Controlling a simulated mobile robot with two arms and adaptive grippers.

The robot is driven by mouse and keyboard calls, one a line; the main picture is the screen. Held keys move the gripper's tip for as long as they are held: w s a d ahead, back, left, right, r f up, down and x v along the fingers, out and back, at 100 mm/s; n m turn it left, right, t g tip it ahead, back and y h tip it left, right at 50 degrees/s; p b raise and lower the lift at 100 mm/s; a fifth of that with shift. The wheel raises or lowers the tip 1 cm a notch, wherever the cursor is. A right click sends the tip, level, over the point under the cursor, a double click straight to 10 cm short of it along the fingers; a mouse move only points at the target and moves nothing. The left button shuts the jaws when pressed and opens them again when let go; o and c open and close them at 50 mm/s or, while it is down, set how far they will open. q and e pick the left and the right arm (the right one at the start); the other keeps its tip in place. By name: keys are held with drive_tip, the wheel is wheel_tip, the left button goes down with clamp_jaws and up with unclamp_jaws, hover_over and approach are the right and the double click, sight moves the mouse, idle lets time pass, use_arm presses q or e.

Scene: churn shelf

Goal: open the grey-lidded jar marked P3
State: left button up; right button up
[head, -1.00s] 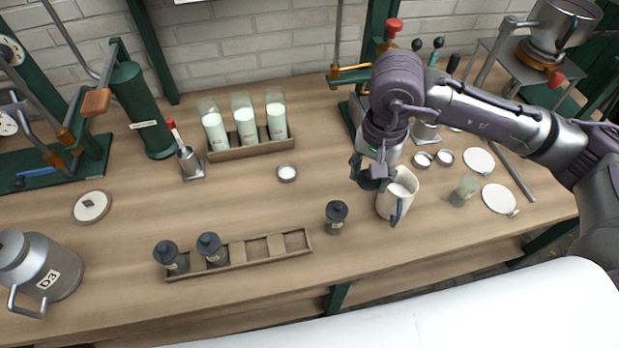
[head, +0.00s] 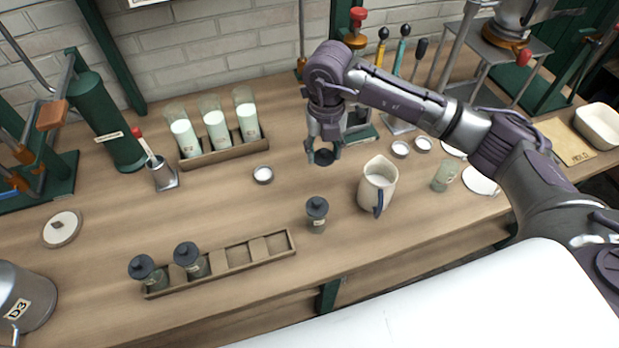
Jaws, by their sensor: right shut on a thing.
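My right gripper (head: 323,155) is shut on a dark grey round lid (head: 324,158), held above the table behind and left of the white pitcher. One jar with a dark grey lid (head: 317,213) stands alone in front of the gripper, left of the pitcher. Two more dark-lidded jars, one at the left end (head: 147,275) and one beside it (head: 191,261), stand in a wooden rack. A small glass jar without a lid (head: 445,176) stands right of the pitcher. Jar labels are too small to read, so I cannot tell which is P3. My left gripper is out of view.
The white pitcher (head: 377,186) with a blue handle is close to the right gripper. The wooden rack (head: 272,248) has empty slots at its right. A rack of milk bottles (head: 216,155) stands at the back. Small round dishes and flat discs lie right.

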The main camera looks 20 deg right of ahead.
sight(322, 184)
wheel_tip(322, 184, down, 9)
drive_tip(key=shift+p, duration=1)
drive_tip(key=shift+f, duration=0.35)
drive_tip(key=shift+f, duration=0.1)
drive_tip(key=shift+f+b, duration=0.15)
drive_tip(key=shift+b, duration=0.15)
drive_tip(key=o, duration=1.3)
